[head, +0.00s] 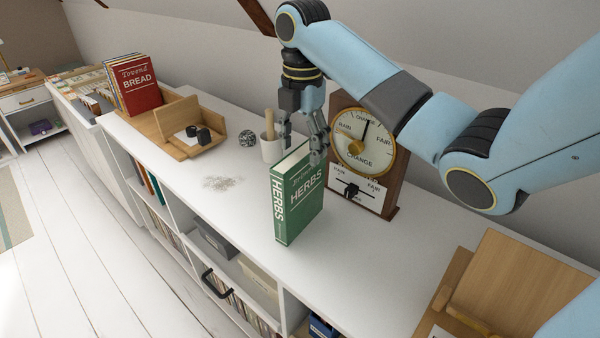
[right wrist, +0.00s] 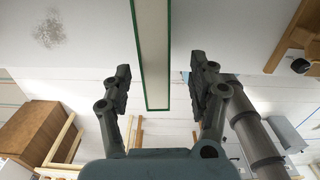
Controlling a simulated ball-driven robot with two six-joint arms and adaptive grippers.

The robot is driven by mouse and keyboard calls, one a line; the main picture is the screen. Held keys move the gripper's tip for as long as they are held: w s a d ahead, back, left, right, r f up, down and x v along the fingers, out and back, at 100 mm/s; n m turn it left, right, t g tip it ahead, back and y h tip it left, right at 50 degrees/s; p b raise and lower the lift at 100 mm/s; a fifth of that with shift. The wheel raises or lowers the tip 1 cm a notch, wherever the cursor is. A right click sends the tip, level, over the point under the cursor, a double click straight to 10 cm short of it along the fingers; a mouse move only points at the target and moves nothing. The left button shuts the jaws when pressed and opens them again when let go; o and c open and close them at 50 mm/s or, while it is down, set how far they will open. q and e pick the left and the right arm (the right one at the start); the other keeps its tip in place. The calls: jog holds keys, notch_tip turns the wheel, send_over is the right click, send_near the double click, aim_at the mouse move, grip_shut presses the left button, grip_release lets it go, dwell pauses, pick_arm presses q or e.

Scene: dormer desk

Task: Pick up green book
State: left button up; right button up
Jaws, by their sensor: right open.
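The green book (head: 297,196), with HERBS on its spine and cover, stands upright on the white shelf top (head: 387,254). In the right wrist view its page edge with green cover borders (right wrist: 153,57) lies between the two fingers. My right gripper (head: 303,150) is at the top of the book, its fingers apart on either side of it. In the right wrist view the gripper (right wrist: 159,88) is open, with a gap between each finger and the book. My left gripper is not in view.
A barometer (head: 357,150) stands close behind the book on the right, and a light cup (head: 270,150) stands behind it. A wooden holder (head: 172,128) with a red book (head: 137,86) is farther left. A wooden piece (head: 507,281) lies at the lower right.

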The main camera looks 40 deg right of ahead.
aim_at(300, 172)
notch_tip(300, 172, down, 2)
jog(key=shift+s+a, duration=0.15)
jog(key=f, duration=0.3)
jog(key=f+p, duration=0.1)
jog(key=f, duration=0.1)
jog(key=shift+w+d+f, duration=0.2)
jog(key=shift+w+f, duration=0.15)
jog(key=shift+w, duration=0.05)
grip_shut()
